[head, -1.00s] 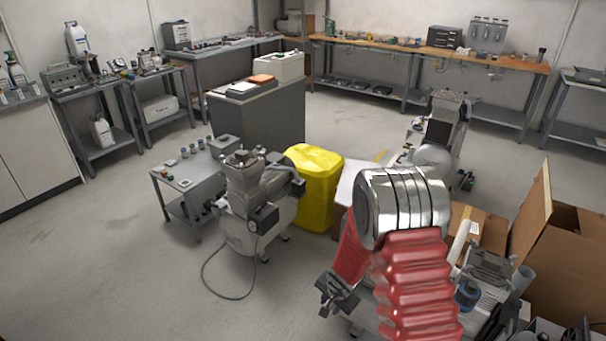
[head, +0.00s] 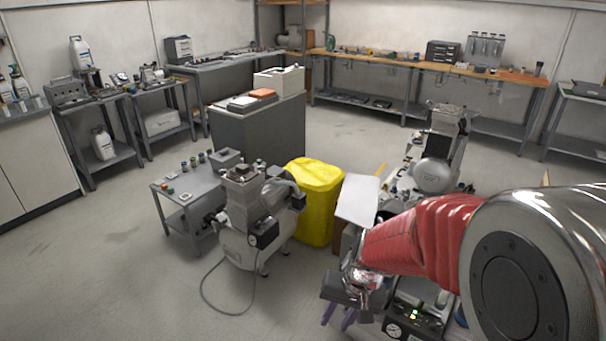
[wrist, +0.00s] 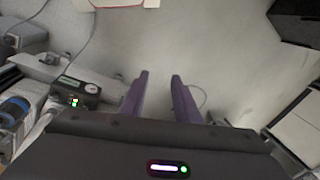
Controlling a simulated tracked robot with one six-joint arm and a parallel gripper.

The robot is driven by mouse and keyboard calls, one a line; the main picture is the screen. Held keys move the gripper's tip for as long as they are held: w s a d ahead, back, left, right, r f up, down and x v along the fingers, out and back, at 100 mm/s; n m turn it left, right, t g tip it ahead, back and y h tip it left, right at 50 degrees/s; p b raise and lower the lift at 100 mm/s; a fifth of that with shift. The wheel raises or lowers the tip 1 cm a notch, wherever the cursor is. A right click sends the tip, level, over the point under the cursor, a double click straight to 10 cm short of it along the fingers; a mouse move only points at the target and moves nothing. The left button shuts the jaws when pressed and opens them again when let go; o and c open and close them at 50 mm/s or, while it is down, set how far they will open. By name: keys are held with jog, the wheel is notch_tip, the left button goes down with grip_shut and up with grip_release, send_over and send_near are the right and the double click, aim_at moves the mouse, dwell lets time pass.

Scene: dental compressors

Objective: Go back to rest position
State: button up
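My gripper (head: 338,314) shows in the head view at the lower middle, at the end of my red-sleeved arm, pointing down. In the wrist view its two purple fingers (wrist: 156,95) are apart with nothing between them, and bare floor shows beyond their tips. Close to it in the head view is a unit with a gauge and green lights (head: 413,317). The same kind of lit panel shows left of the fingers in the wrist view (wrist: 78,93).
A grey compressor (head: 255,215) with a trailing cable stands left of my arm, beside a small side table (head: 185,185). A yellow bin (head: 316,200) and white panel (head: 358,198) stand behind. Another compressor (head: 437,165) stands farther back. The left floor is clear.

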jog(key=s+d+r+n+t+h, duration=0.1)
jog(key=s+d+r, duration=0.3)
jog(key=r, duration=0.6)
jog(key=s+d+r+n+t+h, duration=0.1)
jog(key=s+d+r+t, duration=0.2)
jog(key=s+r, duration=0.6)
jog(key=shift+s+d+r+t, duration=0.3)
jog(key=shift+d+r, duration=0.1)
jog(key=shift+d, duration=0.05)
